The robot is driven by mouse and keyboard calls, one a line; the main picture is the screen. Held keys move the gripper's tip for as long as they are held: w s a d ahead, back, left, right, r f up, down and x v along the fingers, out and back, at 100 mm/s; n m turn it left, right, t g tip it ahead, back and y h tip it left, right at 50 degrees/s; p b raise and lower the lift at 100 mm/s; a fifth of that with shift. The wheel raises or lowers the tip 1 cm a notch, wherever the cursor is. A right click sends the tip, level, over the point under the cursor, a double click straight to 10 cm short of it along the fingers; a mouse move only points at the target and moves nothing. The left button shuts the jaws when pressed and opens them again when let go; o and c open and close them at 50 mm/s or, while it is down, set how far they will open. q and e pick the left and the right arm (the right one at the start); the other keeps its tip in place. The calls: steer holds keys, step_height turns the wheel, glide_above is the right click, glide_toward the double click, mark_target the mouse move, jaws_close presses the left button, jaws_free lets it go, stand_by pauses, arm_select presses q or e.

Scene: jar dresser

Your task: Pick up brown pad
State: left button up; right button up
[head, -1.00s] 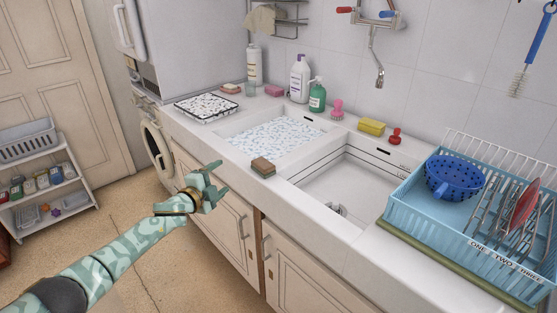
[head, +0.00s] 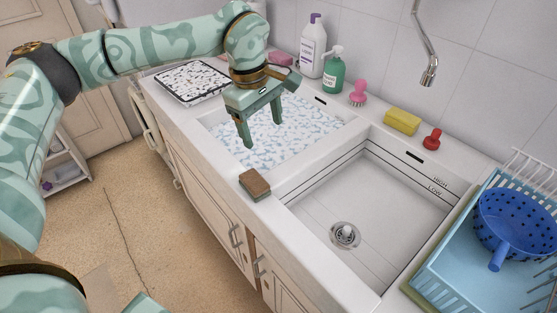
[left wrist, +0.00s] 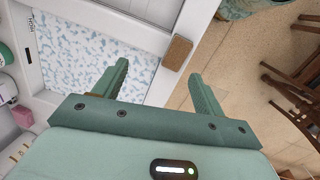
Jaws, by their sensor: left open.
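The brown pad (head: 255,185) is a small block with a brown top and a darker green side. It lies on the front rim of the counter, by the divider between the two basins. It also shows in the left wrist view (left wrist: 178,52), ahead of the fingers and between their lines. My left gripper (head: 262,138) is open and empty, pointing down above the left basin, behind and above the pad. Its two fingers are well apart in the left wrist view (left wrist: 160,82). My right gripper does not show.
The left basin (head: 305,135) has a blue-flecked surface; the right basin (head: 375,195) is empty with a drain. A speckled tray (head: 192,80) lies left. Bottles, a pink brush (head: 357,93), yellow sponge (head: 402,122) and red stopper (head: 432,139) line the back. A blue dish rack (head: 455,270) stands right.

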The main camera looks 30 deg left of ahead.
arm_select(q)
steer(key=m+y, duration=0.1)
steer(key=m+g+b, duration=0.1)
steer(key=b, duration=0.2)
glide_above(254, 180)
step_height(254, 180, down, 10)
steer(key=shift+w+d+f, duration=0.1)
steer(key=shift+f, duration=0.05)
step_height(254, 180, down, 6)
steer(key=shift+b, duration=1)
steer(key=shift+c, duration=0.3)
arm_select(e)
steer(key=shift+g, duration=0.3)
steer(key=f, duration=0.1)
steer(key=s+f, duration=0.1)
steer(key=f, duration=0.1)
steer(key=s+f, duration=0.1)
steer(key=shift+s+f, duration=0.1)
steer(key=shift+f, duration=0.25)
arm_select(q)
steer(key=c, duration=1)
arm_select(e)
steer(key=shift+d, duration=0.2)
